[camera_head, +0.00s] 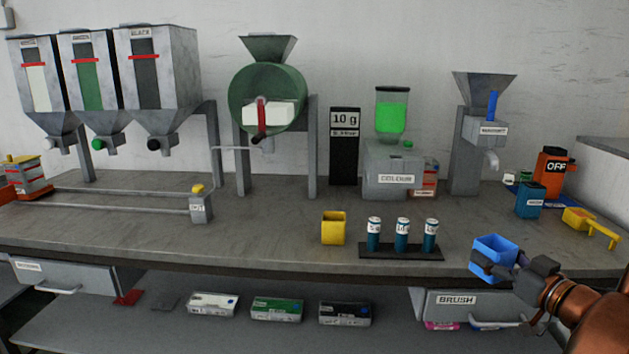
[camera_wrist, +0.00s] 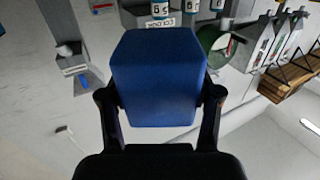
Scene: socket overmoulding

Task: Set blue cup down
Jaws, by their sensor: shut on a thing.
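The blue cup (camera_head: 493,256) is an open square cup in bright blue. My gripper (camera_head: 507,272) is shut on it, at the front right edge of the bench in the head view. In the wrist view the blue cup (camera_wrist: 158,78) fills the middle, with one finger of my gripper (camera_wrist: 160,105) on each side. The cup looks roughly upright in the head view. I cannot tell whether its base touches the bench or hangs over the front edge.
A yellow cup (camera_head: 333,229) and a rack (camera_head: 400,253) with three blue vials stand near the front edge. A dark blue container (camera_head: 529,201) and a yellow scoop (camera_head: 580,219) lie at the right. Below is the BRUSH drawer (camera_head: 470,302). Bare bench (camera_head: 270,215) lies left of the yellow cup.

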